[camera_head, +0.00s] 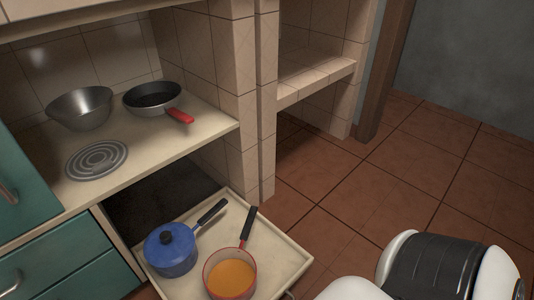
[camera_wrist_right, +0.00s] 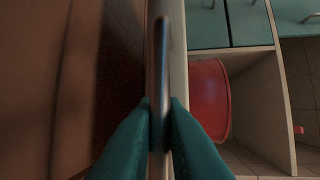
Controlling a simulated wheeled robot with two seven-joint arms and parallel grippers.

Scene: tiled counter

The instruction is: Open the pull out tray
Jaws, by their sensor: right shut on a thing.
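The pull-out tray (camera_head: 284,258) is cream coloured and stands well out from the dark opening under the counter. It carries a blue lidded pot (camera_head: 171,251) and a red-rimmed saucepan (camera_head: 229,275) with orange contents, both with dark handles. In the right wrist view the tray's front panel (camera_wrist_right: 179,50) runs up the picture, with its bar handle (camera_wrist_right: 159,60) in front. My right gripper (camera_wrist_right: 160,110) has its two teal fingers closed around this handle. The red pan side (camera_wrist_right: 208,100) shows behind the panel. My left gripper is not in view.
A teal drawer front (camera_head: 62,252) is left of the tray opening. On the tiled counter (camera_head: 150,165) above are a metal bowl (camera_head: 80,108), a red-handled frying pan (camera_head: 153,96) and a coil burner (camera_head: 97,159). My arm fills the lower right. The tiled floor (camera_head: 350,185) beyond is clear.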

